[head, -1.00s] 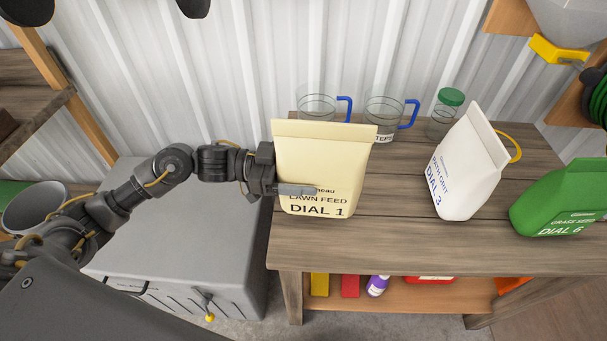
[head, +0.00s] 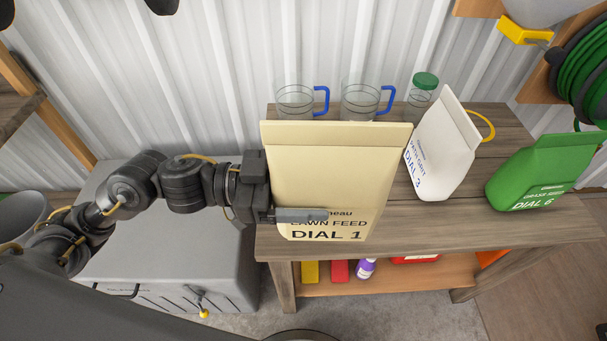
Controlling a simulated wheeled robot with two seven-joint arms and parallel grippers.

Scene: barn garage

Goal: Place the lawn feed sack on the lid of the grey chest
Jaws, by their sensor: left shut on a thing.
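The cream lawn feed sack (head: 335,175), marked "LAWN FEED DIAL 1", is upright in front of the wooden bench in the head view. My left gripper (head: 300,214) is shut on its left side, with one finger across the front. The sack looks lifted and nearer the camera than the bench top, though its underside is hidden. The grey chest (head: 165,255) stands on the floor left of the bench with its lid closed. My left arm crosses above the lid and hides part of it; the visible lid surface is bare. My right gripper is not in view.
The bench (head: 480,220) also holds a white path grit sack (head: 440,150), a green grass feed sack (head: 540,172), two clear jugs (head: 296,100) with blue handles and a green-lidded jar (head: 421,98). A metal bucket (head: 22,215) stands left of the chest.

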